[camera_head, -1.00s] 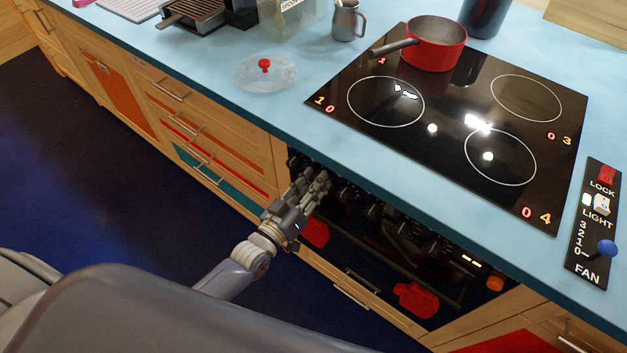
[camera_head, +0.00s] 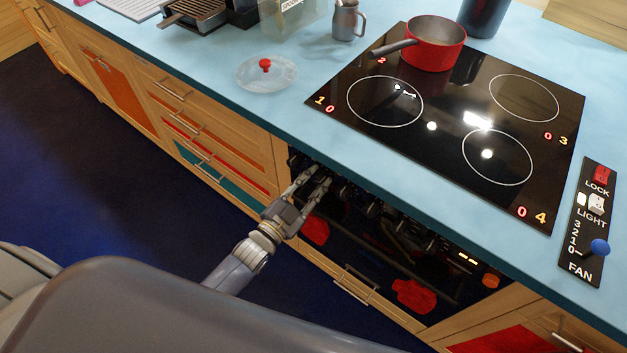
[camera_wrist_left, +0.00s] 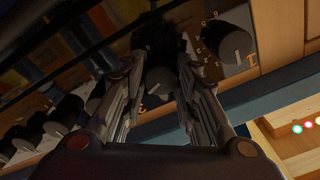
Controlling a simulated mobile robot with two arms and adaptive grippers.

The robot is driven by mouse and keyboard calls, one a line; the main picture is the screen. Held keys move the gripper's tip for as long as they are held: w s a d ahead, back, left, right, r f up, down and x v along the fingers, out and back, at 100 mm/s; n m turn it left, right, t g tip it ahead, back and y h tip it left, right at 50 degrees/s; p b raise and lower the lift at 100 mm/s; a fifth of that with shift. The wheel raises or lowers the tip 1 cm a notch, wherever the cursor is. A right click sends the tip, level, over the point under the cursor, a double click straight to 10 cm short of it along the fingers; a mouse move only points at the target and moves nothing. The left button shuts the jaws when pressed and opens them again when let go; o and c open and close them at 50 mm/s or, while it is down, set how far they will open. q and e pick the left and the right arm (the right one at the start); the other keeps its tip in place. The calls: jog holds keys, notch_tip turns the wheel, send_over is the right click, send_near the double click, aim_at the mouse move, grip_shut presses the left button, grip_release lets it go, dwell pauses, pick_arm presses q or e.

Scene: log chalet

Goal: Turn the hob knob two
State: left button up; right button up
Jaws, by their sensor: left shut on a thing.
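A row of dark knobs runs along the oven front under the counter edge. My left gripper (camera_head: 322,182) reaches this row near its left end. In the left wrist view its two fingers (camera_wrist_left: 157,75) close around the sides of hob knob two (camera_wrist_left: 158,82), second from the row's end. The end knob (camera_wrist_left: 236,48), with marks around it, is free to the right. The black hob (camera_head: 385,142) is above. A red digit by the pan (camera_head: 381,60) reads 2; the other zones show red 0. The right gripper is not in view.
A red saucepan (camera_head: 434,45) stands on the back left zone. A glass lid (camera_head: 266,74) and a metal jug (camera_head: 345,20) are on the blue counter (camera_head: 225,58). A switch panel (camera_head: 587,225) is at right. Other knobs (camera_wrist_left: 62,115) stand close beside the gripper.

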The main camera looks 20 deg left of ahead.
pick_arm(q)
jog(key=shift+m, duration=2)
jog(key=o, duration=1.1)
jog(key=v, duration=1.2)
